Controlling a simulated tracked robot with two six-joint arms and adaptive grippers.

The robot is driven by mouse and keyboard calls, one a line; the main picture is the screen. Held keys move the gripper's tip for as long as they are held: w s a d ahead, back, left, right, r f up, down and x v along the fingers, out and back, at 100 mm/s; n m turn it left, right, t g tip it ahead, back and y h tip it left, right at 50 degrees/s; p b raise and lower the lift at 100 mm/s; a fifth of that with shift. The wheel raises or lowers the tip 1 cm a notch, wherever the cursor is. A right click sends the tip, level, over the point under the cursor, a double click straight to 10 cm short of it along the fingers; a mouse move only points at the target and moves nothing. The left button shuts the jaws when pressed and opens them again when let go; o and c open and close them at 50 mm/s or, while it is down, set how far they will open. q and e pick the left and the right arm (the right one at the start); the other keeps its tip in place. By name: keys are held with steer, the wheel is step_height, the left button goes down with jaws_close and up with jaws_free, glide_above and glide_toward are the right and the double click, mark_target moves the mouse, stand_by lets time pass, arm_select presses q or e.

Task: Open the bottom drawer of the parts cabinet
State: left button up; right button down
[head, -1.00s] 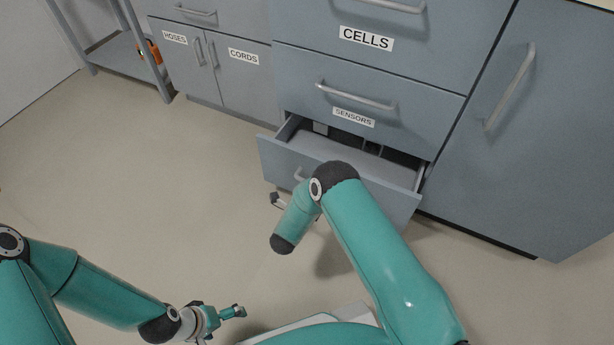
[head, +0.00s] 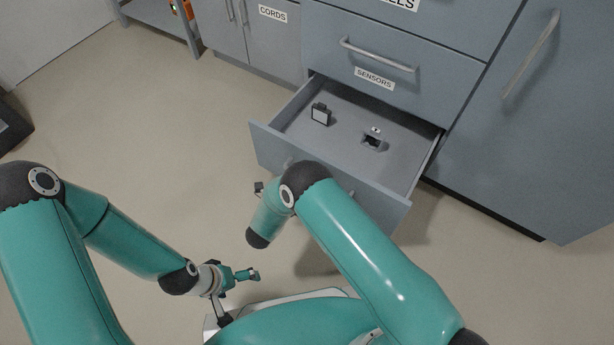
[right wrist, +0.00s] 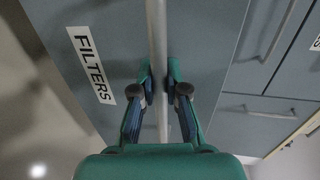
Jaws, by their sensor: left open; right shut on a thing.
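The bottom drawer (head: 380,207) of the grey parts cabinet (head: 398,98) stands well out, with its inside showing in the head view. In the right wrist view its front carries a FILTERS label (right wrist: 92,65). My right gripper (right wrist: 159,88) is shut on the bar handle (right wrist: 158,30) of that front. In the head view my right arm hides most of this gripper and the handle. My left gripper (head: 240,296) is open and empty, low over the floor, apart from the drawer.
A small dark-framed item (head: 320,114) and another small dark and light item (head: 373,141) lie in the drawer. The SENSORS drawer (head: 430,85) above is closed. A tall door (head: 535,130) is at the right, the CORDS cupboard (head: 272,45) at the left.

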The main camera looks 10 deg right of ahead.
steer(key=shift+s+d+f+g, duration=0.25)
steer(key=shift+s+d+g, duration=0.05)
steer(key=shift+s+d, duration=0.1)
steer(key=c, duration=1.2)
jaws_free()
steer(key=shift+a, duration=0.2)
steer(key=shift+w+r, duration=0.1)
steer(key=shift+r, duration=0.05)
steer(key=shift+a, duration=0.1)
